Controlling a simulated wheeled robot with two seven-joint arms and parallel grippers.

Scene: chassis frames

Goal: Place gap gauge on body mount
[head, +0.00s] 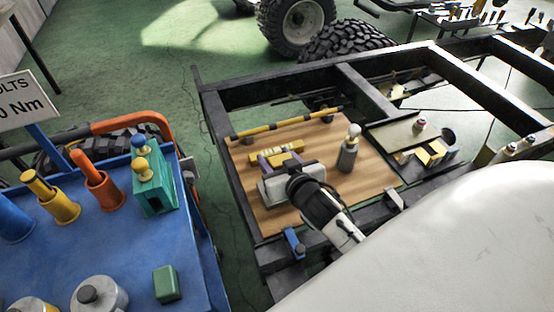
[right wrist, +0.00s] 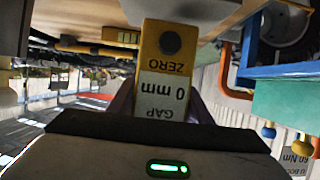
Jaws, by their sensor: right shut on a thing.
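The gap gauge (right wrist: 168,75) is a yellow block with a white label reading "GAP 0 mm" and "ZERO", upside down in the right wrist view. In the head view it shows as a yellow piece (head: 279,151) just beyond my right gripper (head: 282,158). The gripper is shut on it, over the wooden board inside the black chassis frame. I cannot tell for sure which part is the body mount; a small blue bracket (head: 294,242) and a grey one (head: 394,200) sit on the near frame rail. My left gripper is not in view.
The wooden board (head: 240,190) carries a yellow-black bar (head: 285,123) and a grey bottle-like item (head: 349,150). A tray (head: 405,135) with small parts lies to the right. A blue cart (head: 100,240) with tools stands at left. Black frame rails (head: 225,165) surround the board.

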